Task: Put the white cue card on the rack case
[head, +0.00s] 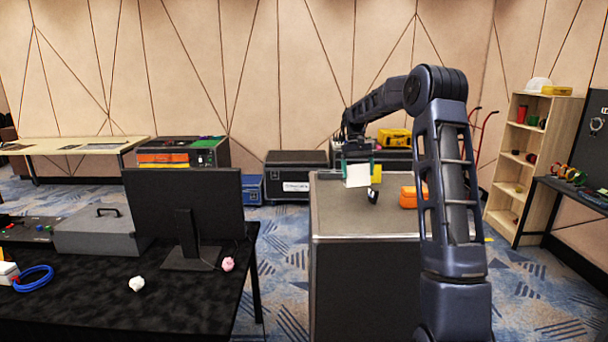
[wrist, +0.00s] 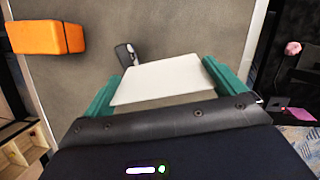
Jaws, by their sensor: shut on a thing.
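The white cue card (head: 357,175) is held in my gripper (head: 359,170) over the far part of the rack case (head: 335,222), a grey-topped case with dark sides. In the wrist view the card (wrist: 162,80) lies between the two green fingers of my gripper (wrist: 160,88), which are shut on its two sides. The grey top of the case (wrist: 190,28) shows beyond and below it. The card seems to be a little above the top; I cannot tell the exact gap.
On the case top, an orange box (head: 411,196) and a small black and grey object (head: 373,196) stand near the card. A black table with a monitor (head: 185,208) is at the left. The near left of the case top is bare.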

